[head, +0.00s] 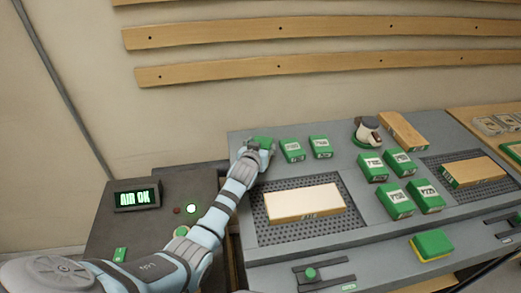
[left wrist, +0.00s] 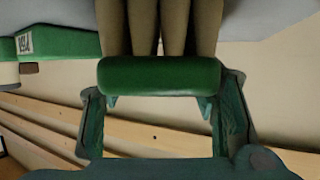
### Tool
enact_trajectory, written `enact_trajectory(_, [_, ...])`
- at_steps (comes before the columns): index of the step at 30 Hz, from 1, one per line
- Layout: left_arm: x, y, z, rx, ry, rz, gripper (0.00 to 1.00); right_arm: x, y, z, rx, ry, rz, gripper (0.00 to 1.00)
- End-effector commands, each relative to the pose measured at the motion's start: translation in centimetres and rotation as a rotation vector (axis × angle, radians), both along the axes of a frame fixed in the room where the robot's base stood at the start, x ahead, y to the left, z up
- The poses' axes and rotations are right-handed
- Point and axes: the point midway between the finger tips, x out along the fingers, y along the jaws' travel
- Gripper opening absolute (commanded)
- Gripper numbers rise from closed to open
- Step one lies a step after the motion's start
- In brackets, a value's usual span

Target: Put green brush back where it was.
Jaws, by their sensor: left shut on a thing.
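My left gripper (head: 257,152) is at the back left corner of the grey bench, shut on the green brush (head: 263,142), which it mostly hides in the head view. In the left wrist view the brush shows as a rounded green bar (left wrist: 160,76) between the two fingers of my left gripper (left wrist: 163,90), with thick tan tufts (left wrist: 160,28) extending from it toward the top of the picture. Whether the brush touches the bench cannot be told. My right gripper is not in view.
Two green labelled boxes (head: 292,151) stand just right of the gripper. A wooden block (head: 304,203) lies on a perforated plate (head: 265,232). Several more green boxes (head: 396,201), a white-and-brown item (head: 367,131) and a green-yellow sponge (head: 432,244) are further right. An AIR OK display (head: 137,198) stands left.

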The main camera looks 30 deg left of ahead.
Motion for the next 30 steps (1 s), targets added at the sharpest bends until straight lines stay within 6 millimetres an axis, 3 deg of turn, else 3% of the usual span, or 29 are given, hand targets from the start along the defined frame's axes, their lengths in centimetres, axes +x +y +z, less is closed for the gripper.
enact_trajectory(8, [0.0,0.0,-0.1,0.0,-0.002,0.0,0.23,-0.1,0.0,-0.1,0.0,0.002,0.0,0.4])
enact_trajectory(9, [0.0,0.0,-0.1,0.0,-0.001,0.0,0.59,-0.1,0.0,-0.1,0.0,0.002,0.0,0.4])
enact_trajectory(12, [0.0,0.0,0.0,0.0,-0.001,0.0,0.75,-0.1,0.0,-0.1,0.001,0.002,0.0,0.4])
enact_trajectory(23, [0.0,0.0,0.4,0.0,-0.001,0.0,0.75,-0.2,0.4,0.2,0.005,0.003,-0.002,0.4])
enact_trajectory(26, [-1.0,-0.2,0.7,0.001,0.001,0.0,0.75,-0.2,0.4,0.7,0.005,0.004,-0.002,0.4])
enact_trajectory(30, [-3.7,-0.9,2.0,0.001,0.0,-0.001,0.75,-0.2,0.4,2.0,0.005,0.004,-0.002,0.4])
